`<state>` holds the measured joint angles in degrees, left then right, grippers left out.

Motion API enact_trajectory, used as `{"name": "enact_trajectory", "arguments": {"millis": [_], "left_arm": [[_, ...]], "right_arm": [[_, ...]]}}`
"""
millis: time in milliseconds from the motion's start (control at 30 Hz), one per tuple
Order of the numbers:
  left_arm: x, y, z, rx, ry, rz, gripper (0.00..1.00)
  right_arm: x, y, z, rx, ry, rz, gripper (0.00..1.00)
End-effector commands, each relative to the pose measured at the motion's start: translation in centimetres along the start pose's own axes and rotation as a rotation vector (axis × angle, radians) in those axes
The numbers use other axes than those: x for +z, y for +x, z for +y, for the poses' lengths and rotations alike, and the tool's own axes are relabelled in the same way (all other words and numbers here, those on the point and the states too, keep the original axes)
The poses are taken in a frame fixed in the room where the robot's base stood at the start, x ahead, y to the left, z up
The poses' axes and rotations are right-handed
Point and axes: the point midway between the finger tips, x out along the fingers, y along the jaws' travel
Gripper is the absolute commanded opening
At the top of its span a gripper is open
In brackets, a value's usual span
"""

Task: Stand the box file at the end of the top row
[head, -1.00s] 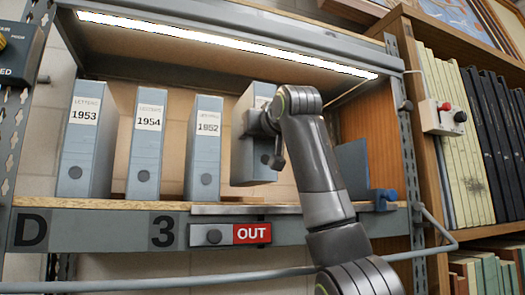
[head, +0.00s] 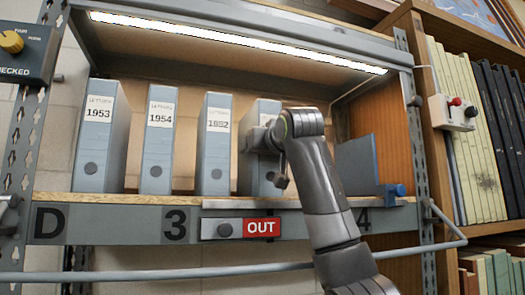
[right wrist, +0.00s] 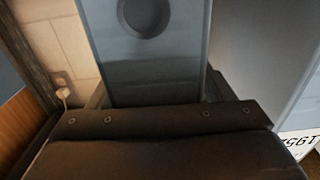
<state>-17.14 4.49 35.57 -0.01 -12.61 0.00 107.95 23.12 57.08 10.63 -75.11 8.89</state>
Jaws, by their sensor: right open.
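The box file (head: 262,108) is blue-grey and stands upright on the top shelf, right of the 1952 file (head: 214,150), with a gap between them. Its base looks level with its neighbours' bases. My right gripper (head: 268,138) is at its front, hiding much of its spine and any label. In the right wrist view the file (right wrist: 147,70) shows its round finger hole, between my open jaws (right wrist: 155,98). The row also holds the 1953 file (head: 100,150) and the 1954 file (head: 157,150). My left gripper is not in view.
A blue-grey bookend plate (head: 356,165) with a blue clamp stands right of the file, with some free shelf between. The shelf edge (head: 110,225) carries a red OUT slider (head: 261,228). A rail (head: 150,275) runs in front; a switch box (head: 452,112) is on the right upright.

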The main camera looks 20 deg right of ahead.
Motion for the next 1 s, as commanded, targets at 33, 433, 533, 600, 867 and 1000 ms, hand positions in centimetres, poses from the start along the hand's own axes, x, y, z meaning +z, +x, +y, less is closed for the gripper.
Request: {"name": "enact_trajectory", "arguments": {"millis": [33,433,533,600,867,1000], "left_arm": [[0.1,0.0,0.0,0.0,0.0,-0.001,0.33],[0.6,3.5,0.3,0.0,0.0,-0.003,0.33],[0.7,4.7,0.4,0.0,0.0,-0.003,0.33],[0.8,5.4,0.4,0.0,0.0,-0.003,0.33],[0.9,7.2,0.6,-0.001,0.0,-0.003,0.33],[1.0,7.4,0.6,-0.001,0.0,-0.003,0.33]], "right_arm": [[-0.1,0.0,0.0,0.0,0.0,0.0,0.74],[0.4,-4.3,0.0,-0.001,0.0,0.005,0.74],[0.4,-6.3,0.0,-0.001,0.001,0.005,0.74],[0.3,-7.6,0.0,0.0,0.001,0.006,0.74],[0.1,-11.2,0.0,0.0,0.0,0.003,0.74],[0.0,-11.9,0.0,0.0,0.0,0.001,0.74]]}}
